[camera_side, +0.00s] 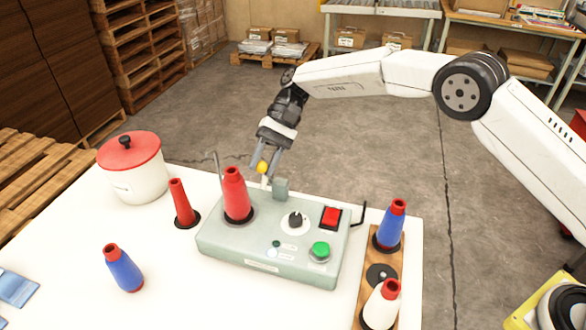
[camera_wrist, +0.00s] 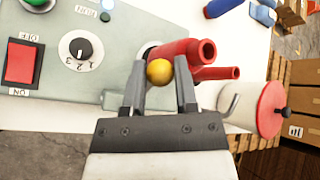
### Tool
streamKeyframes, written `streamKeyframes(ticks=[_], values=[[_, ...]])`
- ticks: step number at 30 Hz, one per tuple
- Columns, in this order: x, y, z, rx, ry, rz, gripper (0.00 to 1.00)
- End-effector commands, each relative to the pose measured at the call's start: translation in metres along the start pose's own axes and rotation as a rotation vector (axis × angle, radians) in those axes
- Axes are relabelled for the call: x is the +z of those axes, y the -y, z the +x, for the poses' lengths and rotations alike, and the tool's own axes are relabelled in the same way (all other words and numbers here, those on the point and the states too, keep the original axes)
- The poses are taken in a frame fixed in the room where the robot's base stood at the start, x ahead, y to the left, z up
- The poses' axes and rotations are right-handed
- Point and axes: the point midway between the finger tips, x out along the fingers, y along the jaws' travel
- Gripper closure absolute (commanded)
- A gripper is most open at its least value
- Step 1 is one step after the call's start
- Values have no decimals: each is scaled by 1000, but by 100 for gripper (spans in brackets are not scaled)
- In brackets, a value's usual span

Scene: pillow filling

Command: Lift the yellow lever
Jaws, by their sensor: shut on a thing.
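The yellow lever's round knob (camera_side: 262,167) sits at the back edge of the grey-green control box (camera_side: 222,247). My gripper (camera_side: 265,165) reaches down from behind the box and is shut on the knob. In the wrist view the yellow knob (camera_wrist: 159,71) lies between the two fingertips of my gripper (camera_wrist: 160,75). The lever's stem is mostly hidden in the wrist view. I cannot tell how far the lever is raised.
A red cone (camera_side: 236,193) stands on the box close to my gripper. The box also carries a dial (camera_side: 295,219), a red switch (camera_side: 331,216) and a green button (camera_side: 320,249). A red-lidded white pot (camera_side: 139,184) stands at left, and blue and white cones stand around.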

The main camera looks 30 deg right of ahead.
Motion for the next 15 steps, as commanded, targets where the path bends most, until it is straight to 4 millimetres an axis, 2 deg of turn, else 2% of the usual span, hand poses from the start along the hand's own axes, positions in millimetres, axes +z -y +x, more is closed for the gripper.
streamKeyframes(ticks=[1, 6, 15], values=[[-3, 0, -7, -4, -12, -1, 100], [-7, -1, -16, -3, -17, -1, 100], [-11, -3, -22, -2, -20, 1, 100]])
